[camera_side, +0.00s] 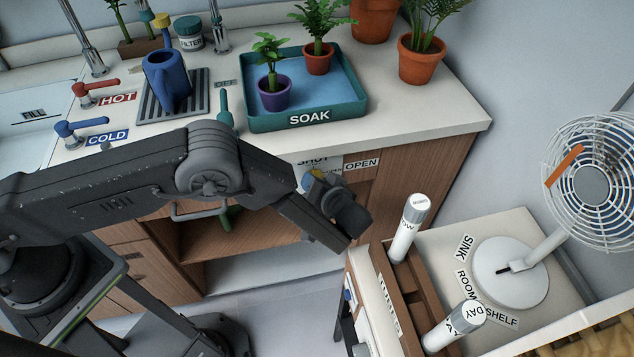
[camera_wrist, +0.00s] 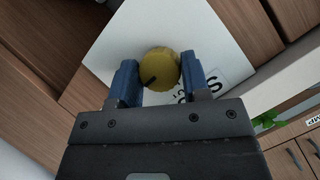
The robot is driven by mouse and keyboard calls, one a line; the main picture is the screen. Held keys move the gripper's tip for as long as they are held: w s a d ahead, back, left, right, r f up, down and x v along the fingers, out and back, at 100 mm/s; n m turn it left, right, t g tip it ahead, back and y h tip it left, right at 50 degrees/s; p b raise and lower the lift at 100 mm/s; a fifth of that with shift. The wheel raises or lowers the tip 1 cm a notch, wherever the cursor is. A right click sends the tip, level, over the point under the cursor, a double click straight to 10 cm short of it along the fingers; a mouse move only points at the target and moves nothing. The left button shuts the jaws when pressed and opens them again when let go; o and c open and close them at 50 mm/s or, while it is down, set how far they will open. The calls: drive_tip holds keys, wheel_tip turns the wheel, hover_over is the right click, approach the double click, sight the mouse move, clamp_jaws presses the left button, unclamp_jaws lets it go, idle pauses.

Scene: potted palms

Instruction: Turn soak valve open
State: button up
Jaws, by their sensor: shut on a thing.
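The soak valve is a round yellow knob (camera_wrist: 160,63) on a white plate (camera_wrist: 128,33) on the wood cabinet front. A dark pointer mark on the knob aims down and left in the wrist view. My gripper (camera_wrist: 158,76) has its blue fingers on both sides of the knob and is shut on it. In the side view my gripper (camera_side: 316,184) reaches the cabinet front below the counter.
Above, the blue SOAK tray (camera_side: 347,116) holds two potted plants. A blue watering can (camera_side: 166,80) stands on a drain grate at left, near the HOT and COLD taps. A side table with white cylinders (camera_side: 408,228) and a fan (camera_side: 590,185) stands at right.

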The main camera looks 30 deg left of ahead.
drive_tip(key=shift+w+d, duration=0.1)
drive_tip(key=o, duration=0.9)
